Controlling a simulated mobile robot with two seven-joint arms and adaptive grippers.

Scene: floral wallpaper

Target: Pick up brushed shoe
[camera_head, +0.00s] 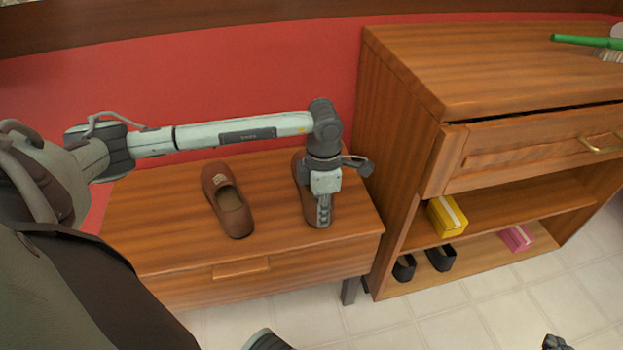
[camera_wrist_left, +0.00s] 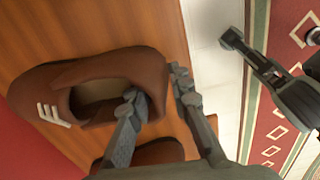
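Two brown slip-on shoes rest on the wooden bench (camera_head: 160,245). The left shoe (camera_head: 222,190) lies free, with a pale striped mark on its upper. The right shoe (camera_head: 300,168) is partly hidden behind my left gripper (camera_head: 323,220), which points down at its heel end. In the left wrist view, my left gripper (camera_wrist_left: 158,88) has one finger inside the opening of a brown shoe (camera_wrist_left: 75,75) and the other outside its heel. The heel wall fills the narrow gap, so the fingers look shut on it. My right gripper (camera_wrist_left: 270,38) shows only in part, away from the shoes.
A wooden cabinet (camera_head: 400,100) stands close right of the bench. A green-handled brush (camera_head: 585,41) lies on top. Its shelves hold a yellow box (camera_head: 446,216), a pink box (camera_head: 516,238) and black shoes (camera_head: 440,258). A red wall (camera_head: 230,80) is behind the bench.

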